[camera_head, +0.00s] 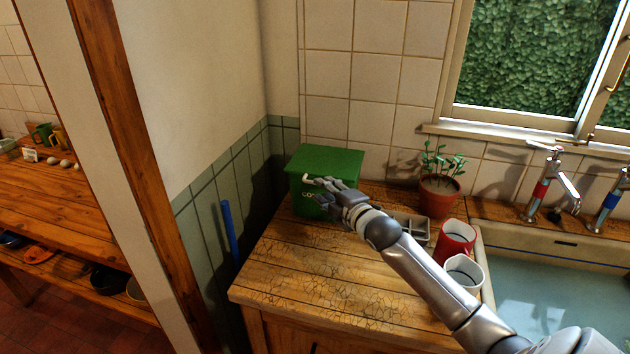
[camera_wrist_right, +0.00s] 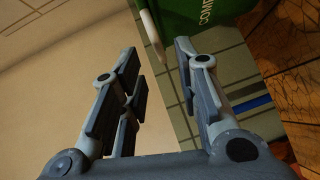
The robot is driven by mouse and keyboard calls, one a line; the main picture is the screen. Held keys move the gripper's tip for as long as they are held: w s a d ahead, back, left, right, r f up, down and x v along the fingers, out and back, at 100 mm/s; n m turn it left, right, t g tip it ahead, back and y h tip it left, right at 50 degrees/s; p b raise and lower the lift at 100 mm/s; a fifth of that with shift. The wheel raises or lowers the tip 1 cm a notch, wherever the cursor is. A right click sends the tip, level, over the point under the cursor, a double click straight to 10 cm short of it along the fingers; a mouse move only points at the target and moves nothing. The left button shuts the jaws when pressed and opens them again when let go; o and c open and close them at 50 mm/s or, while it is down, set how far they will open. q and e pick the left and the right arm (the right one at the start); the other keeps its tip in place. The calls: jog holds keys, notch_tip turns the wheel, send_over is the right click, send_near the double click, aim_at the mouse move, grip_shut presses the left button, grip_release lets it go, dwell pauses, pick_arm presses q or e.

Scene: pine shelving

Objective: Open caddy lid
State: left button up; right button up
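The green caddy (camera_head: 328,160) stands on the wooden counter against the tiled wall, with its lid closed. A pale handle (camera_head: 307,180) shows at its front, and pale lettering is partly hidden by my gripper. My right gripper (camera_head: 322,186) is in front of the caddy, near the handle. In the right wrist view, my right gripper (camera_wrist_right: 158,58) has its fingers apart with nothing held between them. The pale handle (camera_wrist_right: 152,38) lies just beyond the fingertips, and the green caddy (camera_wrist_right: 205,14) is at the top. My left gripper is not in view.
On the counter (camera_head: 310,265), a grey divided tray (camera_head: 412,226), a potted plant (camera_head: 439,190), a red mug (camera_head: 455,241) and a white mug (camera_head: 464,273) stand right of the caddy. A sink (camera_head: 550,300) lies further right. The counter's front left is clear.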

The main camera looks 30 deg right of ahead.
jog(key=w, duration=0.3)
jog(key=w+p, duration=0.1)
jog(key=w, duration=0.1)
jog(key=shift+w+d+f, duration=0.1)
jog(key=shift+w+f, duration=0.2)
jog(key=shift+f, duration=0.1)
jog(key=shift+w, duration=0.2)
jog(key=c, duration=0.5)
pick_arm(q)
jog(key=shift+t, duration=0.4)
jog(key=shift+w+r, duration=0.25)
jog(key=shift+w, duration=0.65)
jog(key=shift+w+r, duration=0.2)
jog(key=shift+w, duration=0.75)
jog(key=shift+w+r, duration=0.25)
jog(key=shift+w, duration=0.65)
pick_arm(e)
jog(key=shift+f, duration=0.2)
grip_shut()
